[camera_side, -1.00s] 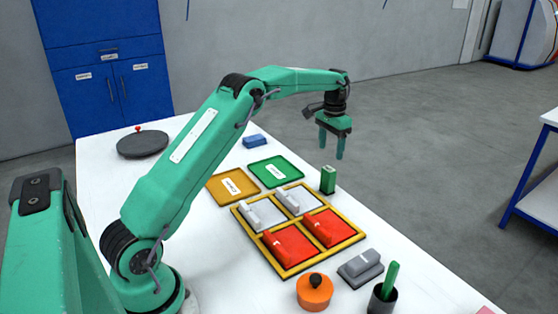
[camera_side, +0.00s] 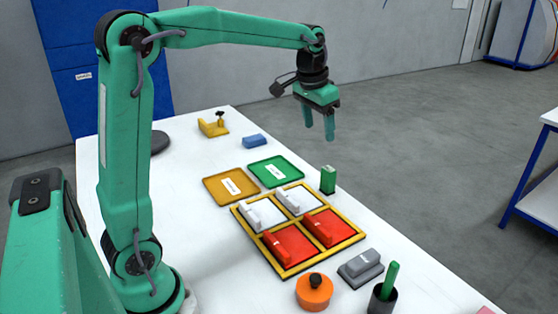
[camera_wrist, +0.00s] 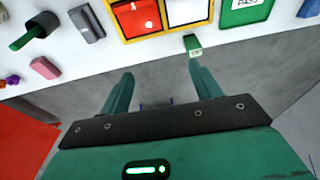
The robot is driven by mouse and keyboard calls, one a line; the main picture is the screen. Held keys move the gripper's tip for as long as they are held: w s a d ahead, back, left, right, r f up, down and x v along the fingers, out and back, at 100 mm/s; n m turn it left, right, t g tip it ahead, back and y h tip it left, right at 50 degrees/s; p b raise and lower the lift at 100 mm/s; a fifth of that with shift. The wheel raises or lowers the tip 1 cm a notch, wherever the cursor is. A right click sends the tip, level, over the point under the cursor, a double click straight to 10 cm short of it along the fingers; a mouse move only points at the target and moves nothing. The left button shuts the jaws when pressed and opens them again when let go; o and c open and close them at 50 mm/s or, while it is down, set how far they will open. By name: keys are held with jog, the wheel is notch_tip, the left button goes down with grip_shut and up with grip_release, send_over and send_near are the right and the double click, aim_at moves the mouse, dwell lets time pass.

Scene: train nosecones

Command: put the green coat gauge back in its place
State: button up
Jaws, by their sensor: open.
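The green coat gauge appears to be the small upright green block (camera_side: 328,180) with a white mark, on the white table near its right edge, beside the yellow-framed board (camera_side: 300,262). In the wrist view the green block (camera_wrist: 193,45) shows its labelled face, just ahead of the right finger. My gripper (camera_side: 319,128) is open and empty, high above the table. Its fingers (camera_wrist: 160,70) stand apart with nothing between them, and they do not touch the block. I cannot tell which spot is the gauge's own place.
The board holds white and red panels with blocks. A green tray (camera_side: 276,171) and a yellow tray (camera_side: 231,186) lie behind it. An orange round pot (camera_side: 314,291), a grey block (camera_side: 361,267) and a dark cup (camera_side: 382,301) holding a green stick stand in front. Floor lies beyond the right edge.

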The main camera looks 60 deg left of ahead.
jog(key=s+d+f+t, duration=0.1)
jog(key=s+d+f, duration=0.1)
jog(key=s, duration=0.9)
jog(key=s+d+f+t, duration=0.2)
jog(key=s+d, duration=0.3)
jog(key=s, duration=0.7)
